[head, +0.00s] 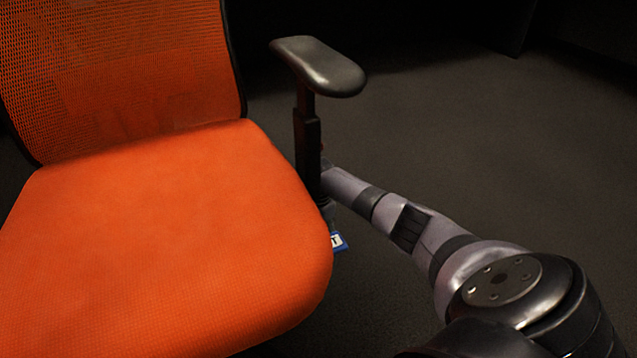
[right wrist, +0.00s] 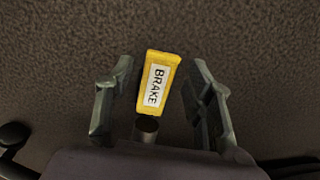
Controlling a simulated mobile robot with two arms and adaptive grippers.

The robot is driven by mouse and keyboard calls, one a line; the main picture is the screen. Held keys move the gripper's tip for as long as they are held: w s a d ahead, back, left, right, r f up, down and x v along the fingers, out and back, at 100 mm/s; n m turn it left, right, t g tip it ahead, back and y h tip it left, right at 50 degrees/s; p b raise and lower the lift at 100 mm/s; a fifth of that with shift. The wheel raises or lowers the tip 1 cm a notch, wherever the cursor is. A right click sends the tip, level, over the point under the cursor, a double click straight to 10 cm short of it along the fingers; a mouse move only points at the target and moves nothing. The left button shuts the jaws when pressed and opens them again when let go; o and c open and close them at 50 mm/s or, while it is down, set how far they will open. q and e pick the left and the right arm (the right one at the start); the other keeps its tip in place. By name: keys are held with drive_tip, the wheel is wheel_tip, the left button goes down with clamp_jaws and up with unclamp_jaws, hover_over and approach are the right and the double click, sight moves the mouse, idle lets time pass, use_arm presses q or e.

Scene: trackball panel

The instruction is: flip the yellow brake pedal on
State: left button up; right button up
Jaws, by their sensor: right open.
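The yellow brake pedal (right wrist: 158,75) shows in the right wrist view, with a white label reading BRAKE. It leans slightly, and a dark round post end (right wrist: 146,124) lies just below it. My right gripper (right wrist: 163,62) is open, with one finger on each side of the pedal and a visible gap to each. In the head view my right arm reaches in from the lower right, and its gripper end is hidden behind the chair's armrest post. The brake pedal is not visible there. My left gripper is in neither view.
An orange chair (head: 180,230) fills the left of the head view. Its black armrest (head: 318,66) and post (head: 307,150) stand beside my right arm. A blue piece with a white label (head: 338,242) shows beside the seat edge. Dark floor (head: 480,150) is clear at right.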

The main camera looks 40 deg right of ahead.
drive_tip(key=shift+c, duration=0.3)
clamp_jaws()
idle(0.3)
